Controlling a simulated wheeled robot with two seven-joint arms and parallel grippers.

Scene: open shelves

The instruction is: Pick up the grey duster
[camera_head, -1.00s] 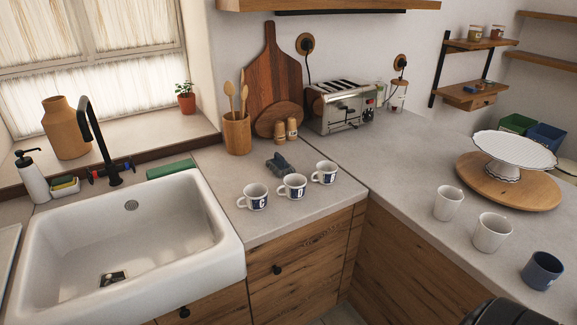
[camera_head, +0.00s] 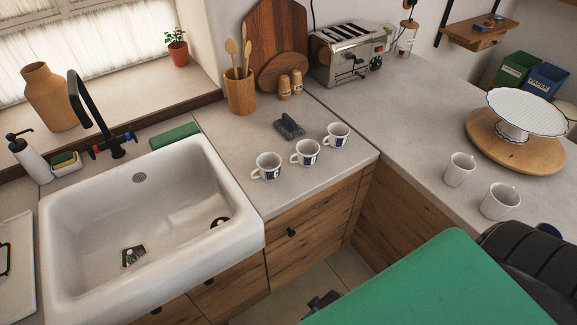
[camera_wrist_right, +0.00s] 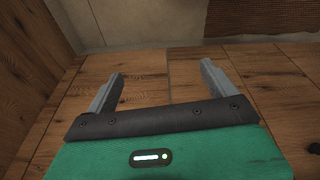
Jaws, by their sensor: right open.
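The grey duster (camera_head: 289,126) lies on the worktop between the sink and the toaster, behind the row of white and blue mugs (camera_head: 305,152). It looks like a small dark grey bundle. My right gripper (camera_wrist_right: 160,84) is open in the right wrist view, with nothing between its two fingers and wooden boards beyond them. In the head view my green right arm enters at the lower right, low in front of the cabinets and well short of the duster. My left gripper is not in view.
The white sink (camera_head: 60,235) with a black tap (camera_head: 95,115) is on the left. A wooden utensil pot (camera_head: 240,96) and toaster (camera_head: 347,54) stand behind the duster. White cups (camera_head: 459,169) and a cake stand (camera_head: 513,113) are at right.

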